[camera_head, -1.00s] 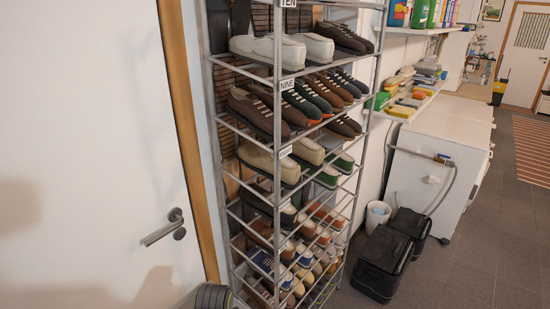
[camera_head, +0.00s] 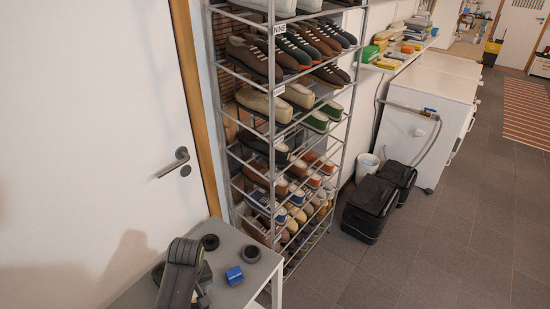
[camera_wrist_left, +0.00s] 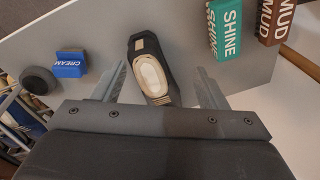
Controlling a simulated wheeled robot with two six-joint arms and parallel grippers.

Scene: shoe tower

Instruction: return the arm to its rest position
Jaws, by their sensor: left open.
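My left gripper (camera_wrist_left: 164,80) is open in the left wrist view, its two fingers apart above a grey table top (camera_wrist_left: 195,45). A single dark shoe (camera_wrist_left: 150,73) with a pale cream inside lies on the table, seen between and below the fingers. I cannot tell how far below them it is. In the head view my left arm (camera_head: 181,260) is over the grey table at the lower left, and its fingers cannot be made out. My right gripper is in neither view.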

